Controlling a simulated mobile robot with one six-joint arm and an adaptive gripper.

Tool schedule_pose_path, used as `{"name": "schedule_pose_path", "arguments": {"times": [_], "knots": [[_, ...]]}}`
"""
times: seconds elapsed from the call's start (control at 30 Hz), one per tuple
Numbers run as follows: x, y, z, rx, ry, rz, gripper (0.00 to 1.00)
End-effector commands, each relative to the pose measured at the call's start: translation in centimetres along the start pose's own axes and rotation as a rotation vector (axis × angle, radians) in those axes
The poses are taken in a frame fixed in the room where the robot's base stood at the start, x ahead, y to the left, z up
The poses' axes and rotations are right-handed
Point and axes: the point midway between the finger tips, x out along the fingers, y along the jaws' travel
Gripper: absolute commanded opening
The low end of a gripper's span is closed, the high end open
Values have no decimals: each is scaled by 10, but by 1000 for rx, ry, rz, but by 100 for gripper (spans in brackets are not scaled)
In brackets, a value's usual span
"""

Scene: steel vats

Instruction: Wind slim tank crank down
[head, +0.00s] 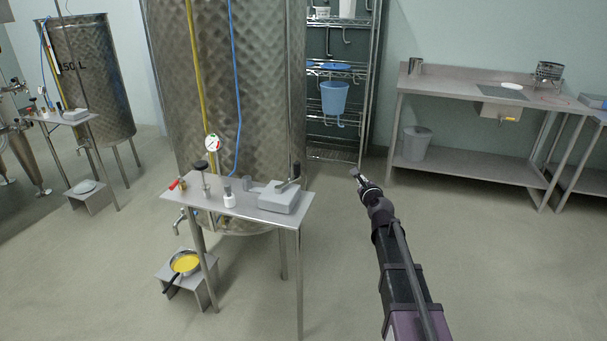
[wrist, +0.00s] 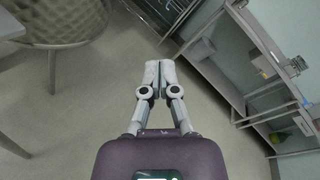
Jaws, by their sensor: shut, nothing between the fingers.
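A tall steel tank (head: 265,95) stands in the middle of the head view. On the small steel table (head: 240,207) before it sits a grey winch box (head: 278,198) with a dark crank (head: 290,179) raised at its right end. A second steel tank (head: 92,85), marked 150 L, stands at the far left with its own table and grey box (head: 75,114). The frames do not make plain which tank is the slim one. My gripper (head: 355,174) is shut and empty, in free air right of the middle table. In the wrist view my gripper's fingertips (wrist: 160,68) are together.
The table also holds a white bottle (head: 229,200) and valves. A pan of yellow liquid (head: 185,263) sits on a low stool under its left side. A wire rack (head: 340,70) stands behind, a steel bench (head: 470,90) at right. The floor between is clear.

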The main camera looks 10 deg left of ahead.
Motion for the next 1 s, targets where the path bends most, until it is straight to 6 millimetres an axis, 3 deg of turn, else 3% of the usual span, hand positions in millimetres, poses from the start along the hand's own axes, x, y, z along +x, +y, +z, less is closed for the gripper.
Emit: {"name": "schedule_pose_path", "arguments": {"times": [0.2,0.4,0.63,1.0], "knots": [[-30,45,22,257,-79,201,0],[-59,73,52,464,-183,368,0],[-80,85,75,590,-268,469,0],[-82,86,79,608,-282,483,0]]}}
